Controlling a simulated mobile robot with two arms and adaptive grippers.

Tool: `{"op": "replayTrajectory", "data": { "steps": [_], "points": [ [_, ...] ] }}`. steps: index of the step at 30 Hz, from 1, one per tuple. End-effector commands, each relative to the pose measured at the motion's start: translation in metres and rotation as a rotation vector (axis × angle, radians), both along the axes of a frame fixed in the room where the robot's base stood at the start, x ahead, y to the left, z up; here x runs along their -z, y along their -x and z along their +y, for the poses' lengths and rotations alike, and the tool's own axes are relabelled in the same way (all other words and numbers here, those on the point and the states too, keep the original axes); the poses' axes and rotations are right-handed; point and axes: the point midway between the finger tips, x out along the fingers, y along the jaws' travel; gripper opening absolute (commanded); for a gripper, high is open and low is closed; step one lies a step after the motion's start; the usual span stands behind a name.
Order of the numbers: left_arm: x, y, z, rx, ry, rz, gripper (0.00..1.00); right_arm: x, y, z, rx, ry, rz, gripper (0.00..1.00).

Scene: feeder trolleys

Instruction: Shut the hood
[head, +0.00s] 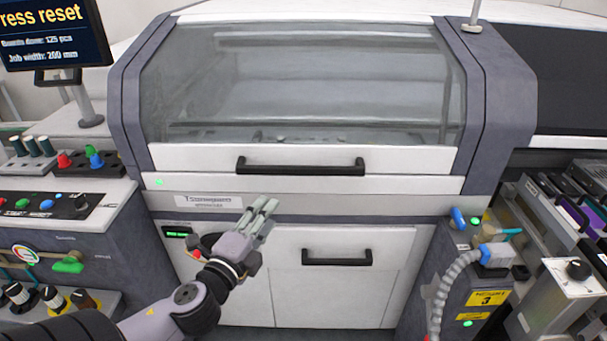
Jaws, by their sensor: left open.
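The hood (300,85) is the large clear window in a white frame, set between dark grey side panels on the machine. It looks lowered, with its white lower edge against the white front strip. Its black bar handle (300,166) is on that lower edge. My left gripper (264,210) is in front of the machine, below and left of the middle of the handle, and apart from it as far as I can tell. Its fingers point up and right, and nothing shows between them. My right gripper is not in view.
A lower white door with a black handle (337,258) is under the hood. A left console (60,205) has buttons and a green knob, with a monitor (52,35) above. At right are a grey hose (448,283) and feeder trolley parts (565,225).

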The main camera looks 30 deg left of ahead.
Motion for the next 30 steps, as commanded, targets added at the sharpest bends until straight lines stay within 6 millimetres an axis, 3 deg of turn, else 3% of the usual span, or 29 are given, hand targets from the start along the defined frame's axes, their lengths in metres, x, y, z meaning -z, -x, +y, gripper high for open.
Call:
{"op": "replayTrajectory", "data": {
  "steps": [3,8,30],
  "points": [
    [-0.011,0.0,-0.005,0.011,-0.015,-0.022,0.42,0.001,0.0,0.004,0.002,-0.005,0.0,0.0],
    [-0.014,-0.015,-0.002,0.011,-0.016,-0.025,0.42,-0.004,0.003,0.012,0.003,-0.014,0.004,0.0],
    [-0.013,-0.139,0.018,0.008,-0.013,-0.022,0.42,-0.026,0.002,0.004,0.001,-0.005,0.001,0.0]
  ]
}}
